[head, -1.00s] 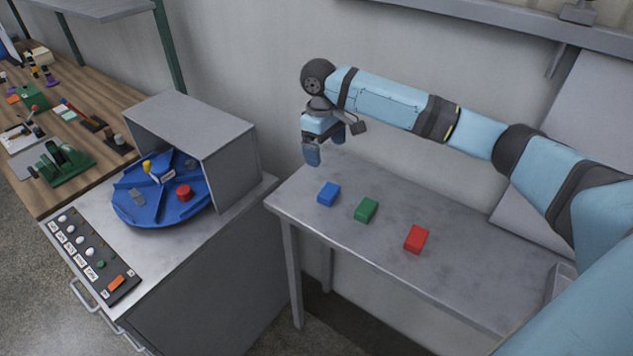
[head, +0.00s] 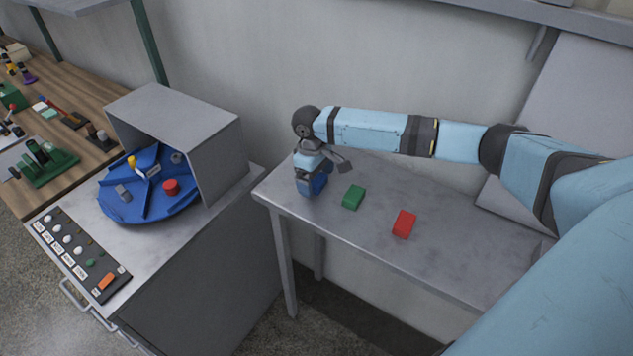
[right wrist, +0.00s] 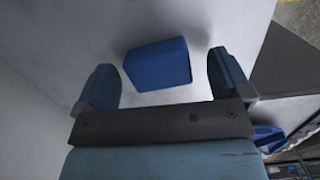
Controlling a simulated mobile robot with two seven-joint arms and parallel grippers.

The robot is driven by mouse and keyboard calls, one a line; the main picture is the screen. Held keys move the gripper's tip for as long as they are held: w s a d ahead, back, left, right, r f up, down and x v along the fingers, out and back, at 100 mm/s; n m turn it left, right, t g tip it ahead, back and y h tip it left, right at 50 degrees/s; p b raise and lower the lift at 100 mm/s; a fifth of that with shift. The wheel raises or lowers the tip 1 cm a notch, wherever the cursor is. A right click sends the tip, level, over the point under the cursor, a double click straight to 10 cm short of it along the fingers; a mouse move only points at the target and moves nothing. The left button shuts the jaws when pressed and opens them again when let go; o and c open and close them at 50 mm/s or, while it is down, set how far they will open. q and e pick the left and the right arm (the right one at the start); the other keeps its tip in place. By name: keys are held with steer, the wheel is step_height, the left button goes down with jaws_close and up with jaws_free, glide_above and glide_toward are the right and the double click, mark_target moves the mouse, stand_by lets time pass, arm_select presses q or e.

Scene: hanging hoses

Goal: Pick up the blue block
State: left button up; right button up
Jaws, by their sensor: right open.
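The blue block (right wrist: 158,64) lies on the grey table (head: 450,255) near its left end. In the right wrist view it sits between the two fingers of my right gripper (right wrist: 163,85), with a gap on each side. In the head view my right gripper (head: 313,184) is lowered over the block's place, open, and the block (head: 319,185) is mostly hidden behind the fingers. My left gripper is in neither view.
A green block (head: 353,197) and a red block (head: 404,224) lie on the table to the right. At the left, a blue turntable (head: 140,208) stands partly under a grey hood (head: 215,155), beside a button panel (head: 80,258). The table's front right is clear.

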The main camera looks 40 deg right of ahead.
steer(key=shift+f, duration=0.4)
steer(key=shift+c, duration=0.4)
steer(key=c, duration=0.9)
steer(key=shift+c, duration=0.2)
steer(key=shift+r, duration=0.2)
